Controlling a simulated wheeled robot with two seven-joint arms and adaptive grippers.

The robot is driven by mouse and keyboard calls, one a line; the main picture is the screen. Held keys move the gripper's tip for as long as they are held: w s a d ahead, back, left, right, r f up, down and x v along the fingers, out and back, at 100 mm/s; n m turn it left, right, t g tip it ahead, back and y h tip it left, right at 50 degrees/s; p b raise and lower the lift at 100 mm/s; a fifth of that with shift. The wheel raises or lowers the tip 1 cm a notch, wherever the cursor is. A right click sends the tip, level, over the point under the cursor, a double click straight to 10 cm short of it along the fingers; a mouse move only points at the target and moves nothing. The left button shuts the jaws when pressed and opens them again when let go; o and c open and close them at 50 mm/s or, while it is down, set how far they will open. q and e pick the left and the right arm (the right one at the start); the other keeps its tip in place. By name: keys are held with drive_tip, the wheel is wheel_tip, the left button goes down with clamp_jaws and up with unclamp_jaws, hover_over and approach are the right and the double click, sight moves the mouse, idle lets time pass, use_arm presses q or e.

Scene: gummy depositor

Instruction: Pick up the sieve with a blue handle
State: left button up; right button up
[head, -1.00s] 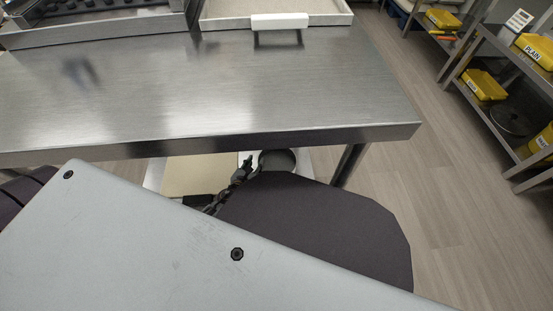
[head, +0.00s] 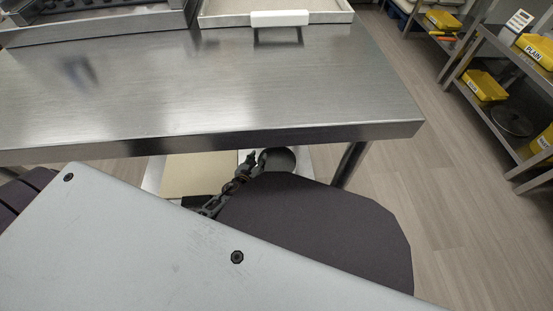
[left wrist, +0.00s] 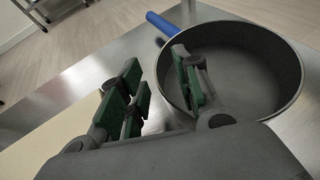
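The sieve is a round, dark, pan-like vessel (left wrist: 262,68) with a blue handle (left wrist: 162,24) pointing up and left in the left wrist view. It rests on a metal surface. A dark round shape (head: 279,158) below the table edge in the head view appears to be it. My left gripper (left wrist: 160,88) is open, green pads facing each other. One finger overlaps the vessel's inside and the other is outside its near-left rim. My right gripper is not in view.
A steel table (head: 210,90) overhangs the low shelf, where a beige board (head: 192,178) lies beside the sieve. A tray with a white handle (head: 280,18) stands on the table. A rack with yellow bins (head: 484,85) is at the right. The floor between is clear.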

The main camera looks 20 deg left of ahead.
sight(261, 153)
use_arm(q)
drive_tip(key=shift+a+b+x, duration=0.15)
drive_tip(key=shift+b+x, duration=0.3)
drive_tip(key=shift+x, duration=0.35)
drive_tip(key=shift+a+b+x, duration=0.15)
drive_tip(key=shift+b+x, duration=0.3)
drive_tip(key=shift+x, duration=0.35)
drive_tip(key=shift+b+x, duration=0.3)
drive_tip(key=shift+x, duration=0.6)
drive_tip(key=shift+f, duration=0.1)
drive_tip(key=shift+c, duration=0.8)
clamp_jaws()
